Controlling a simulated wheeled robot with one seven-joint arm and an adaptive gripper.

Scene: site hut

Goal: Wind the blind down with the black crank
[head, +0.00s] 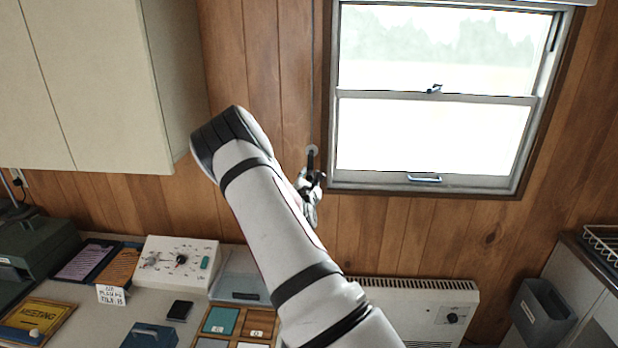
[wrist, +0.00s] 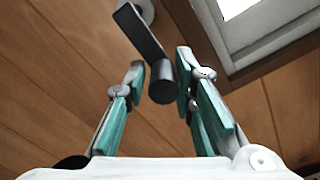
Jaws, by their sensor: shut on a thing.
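The black crank (head: 311,157) sits on a small round wall mount left of the window. In the wrist view its flat arm (wrist: 142,33) slants down from the mount to a round black knob (wrist: 162,85). My gripper (head: 313,178) is at the crank, partly hidden behind my arm. It is shut on the crank, with the knob between its teal-padded fingers; the right finger lies close against the knob. The blind (head: 520,3) shows only as a pale strip at the window's top edge, cut off by the frame.
The window (head: 435,100) has a latch and a bottom handle. A cream wall cabinet (head: 95,80) hangs left of my arm. Below are a control box (head: 178,262), trays and a sign on the counter. A white heater (head: 415,305) stands below the window.

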